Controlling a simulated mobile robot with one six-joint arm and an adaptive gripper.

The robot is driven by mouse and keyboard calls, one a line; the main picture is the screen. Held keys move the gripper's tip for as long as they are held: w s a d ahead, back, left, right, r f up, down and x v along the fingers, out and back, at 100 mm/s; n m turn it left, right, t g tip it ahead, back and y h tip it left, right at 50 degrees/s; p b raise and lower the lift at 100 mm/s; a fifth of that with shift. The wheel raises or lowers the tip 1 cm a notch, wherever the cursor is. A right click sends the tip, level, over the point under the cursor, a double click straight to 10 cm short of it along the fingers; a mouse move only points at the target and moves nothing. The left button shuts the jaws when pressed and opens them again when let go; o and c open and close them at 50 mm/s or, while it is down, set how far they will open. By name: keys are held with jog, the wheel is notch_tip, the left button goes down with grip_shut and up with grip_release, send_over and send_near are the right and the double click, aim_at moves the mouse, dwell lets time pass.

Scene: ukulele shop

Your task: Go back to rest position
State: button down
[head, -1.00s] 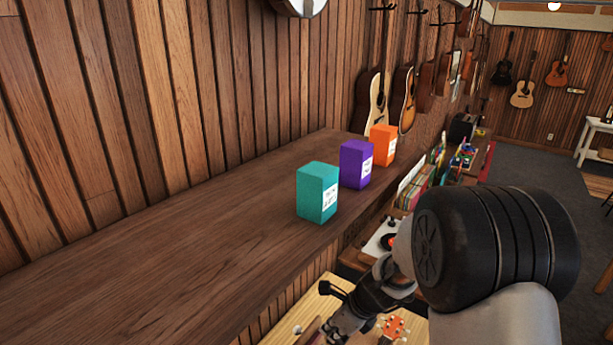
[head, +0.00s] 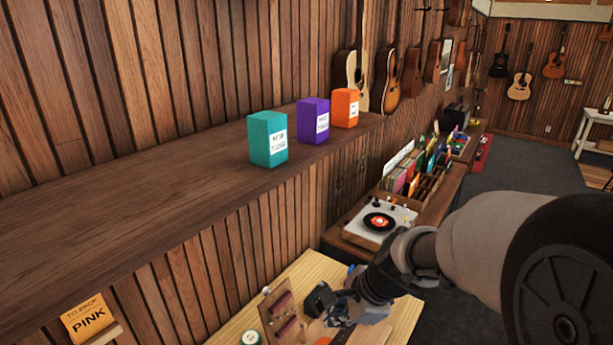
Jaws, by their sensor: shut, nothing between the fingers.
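My gripper (head: 322,304) hangs low over a light wooden worktable (head: 308,268) at the lower middle of the head view. It is shut and empty, with its arm reaching in from the right edge. On the long brown shelf (head: 150,195) stand a teal box (head: 267,140), a purple box (head: 313,120) and an orange box (head: 345,108), all upright with white labels. My gripper is below the shelf and apart from the boxes.
A wooden rack (head: 282,305) stands on the worktable beside my gripper. A turntable (head: 378,221) and record bins (head: 415,178) stand beyond. Grey floor (head: 520,150) is open at the right.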

jog(key=s+d+f+n+h+b, duration=0.2)
jog(key=s+d+f+n+b, duration=0.2)
jog(key=s+n+b, duration=0.4)
jog(key=s+d+f+n+t+h+b, duration=0.1)
jog(key=s+d+f+n+b, duration=0.2)
jog(key=s+n+b, duration=0.6)
jog(key=s+f+b, duration=0.1)
jog(key=s+f, duration=0.1)
jog(key=s, duration=0.2)
jog(key=shift+s+d+h, duration=0.25)
jog(key=shift+d+h, duration=0.1)
jog(key=shift+h, duration=0.05)
